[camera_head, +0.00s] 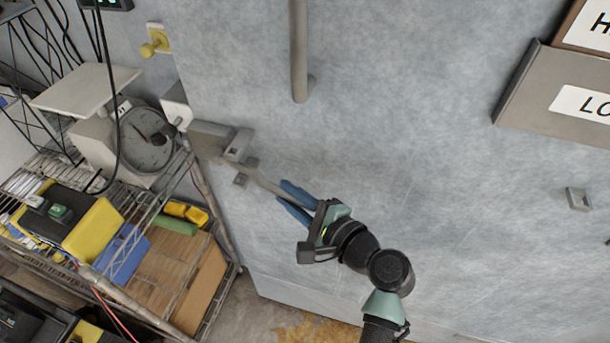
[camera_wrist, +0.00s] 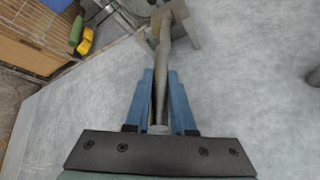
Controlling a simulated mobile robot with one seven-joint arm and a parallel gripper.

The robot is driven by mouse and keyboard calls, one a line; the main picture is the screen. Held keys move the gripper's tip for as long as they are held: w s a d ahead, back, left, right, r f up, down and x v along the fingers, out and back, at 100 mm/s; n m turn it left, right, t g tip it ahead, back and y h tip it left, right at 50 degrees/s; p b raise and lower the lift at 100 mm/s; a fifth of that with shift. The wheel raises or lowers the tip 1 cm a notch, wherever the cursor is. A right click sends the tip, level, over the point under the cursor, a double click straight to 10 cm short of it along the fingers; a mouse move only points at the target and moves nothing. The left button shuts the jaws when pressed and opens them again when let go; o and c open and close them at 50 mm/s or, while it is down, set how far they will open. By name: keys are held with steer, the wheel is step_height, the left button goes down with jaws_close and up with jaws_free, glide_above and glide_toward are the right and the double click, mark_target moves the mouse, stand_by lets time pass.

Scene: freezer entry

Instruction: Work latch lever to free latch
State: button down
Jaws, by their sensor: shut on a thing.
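The latch lever (camera_head: 268,182) is a grey metal bar on the large grey freezer door (camera_head: 400,200). It slopes down to the right from the latch body (camera_head: 213,142), which sits at the door's left edge. My gripper (camera_head: 284,194) has blue fingers, one on each side of the lever's free end, and is shut on it. In the wrist view the lever (camera_wrist: 163,75) runs between the blue fingers (camera_wrist: 160,100) up to the latch bracket (camera_wrist: 172,14). The inside of the latch is hidden.
A vertical door handle (camera_head: 299,50) is above the lever. A wire shelf (camera_head: 150,215) with boxes, a green roll and a dial scale (camera_head: 145,140) stands close at the left. A sign holder (camera_head: 560,95) is at upper right. The door face right of my gripper is mostly clear.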

steer(key=shift+s+a+m+t+h+p, duration=0.45)
steer(key=shift+s+a+m+h+p, duration=0.05)
steer(key=shift+s+p, duration=0.2)
steer(key=shift+s+a+m+t+h+p, duration=0.45)
steer(key=shift+s+m+h+p, duration=0.1)
steer(key=shift+s, duration=0.1)
steer(key=c, duration=0.8)
jaws_free()
steer(key=shift+w, duration=0.1)
steer(key=shift+o, duration=0.2)
steer(key=b+v, duration=0.3)
steer(key=v, duration=1)
